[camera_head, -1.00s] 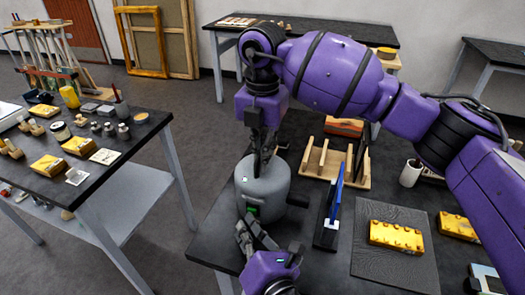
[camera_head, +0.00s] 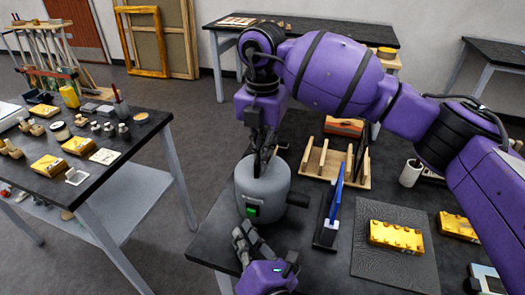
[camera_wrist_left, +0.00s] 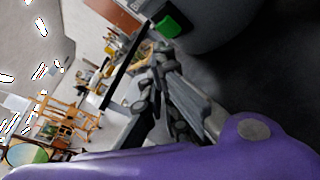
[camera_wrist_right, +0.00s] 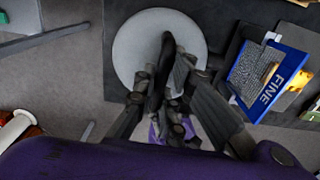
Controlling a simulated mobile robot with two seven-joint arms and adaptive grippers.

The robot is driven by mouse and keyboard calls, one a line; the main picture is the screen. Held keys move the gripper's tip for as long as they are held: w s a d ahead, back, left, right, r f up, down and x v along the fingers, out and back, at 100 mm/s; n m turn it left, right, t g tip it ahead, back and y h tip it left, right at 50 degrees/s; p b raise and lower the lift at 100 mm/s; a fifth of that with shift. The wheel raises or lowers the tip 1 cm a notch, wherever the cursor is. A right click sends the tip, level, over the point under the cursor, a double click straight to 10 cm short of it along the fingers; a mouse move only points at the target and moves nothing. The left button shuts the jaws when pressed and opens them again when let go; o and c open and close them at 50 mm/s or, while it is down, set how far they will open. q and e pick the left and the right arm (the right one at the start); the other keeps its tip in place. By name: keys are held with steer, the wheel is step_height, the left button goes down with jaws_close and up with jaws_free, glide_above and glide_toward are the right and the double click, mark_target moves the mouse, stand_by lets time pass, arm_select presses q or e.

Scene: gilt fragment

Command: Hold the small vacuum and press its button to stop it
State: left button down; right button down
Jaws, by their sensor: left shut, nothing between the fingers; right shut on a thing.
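The small vacuum (camera_head: 264,188) is a grey cylinder with a rounded top, standing upright near the left edge of the dark table. A green button (camera_head: 252,211) is low on its front, and a dark stub sticks out at its right. My right gripper (camera_head: 264,166) is above it, shut on its dark top handle (camera_wrist_right: 167,48), which its fingers partly hide. My left gripper (camera_head: 239,233) is shut and empty, just below and in front of the button, apart from it. The left wrist view also shows the green button (camera_wrist_left: 168,26) beyond the fingers.
Behind is a wooden rack (camera_head: 330,180). A grey mat (camera_head: 372,263) bears a gilt block (camera_head: 396,236). A gap of floor separates the side table (camera_head: 140,140) at left.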

arm_select(q)
steer(key=shift+s+a, duration=0.3)
steer(key=shift+s, duration=0.5)
steer(key=shift+s+a, duration=0.25)
steer(key=shift+s, duration=0.5)
steer(key=shift+s+a, duration=0.3)
steer(key=shift+s, duration=0.5)
arm_select(e)
steer(key=c, duration=1.7)
jaws_free()
steer(key=shift+c, duration=0.2)
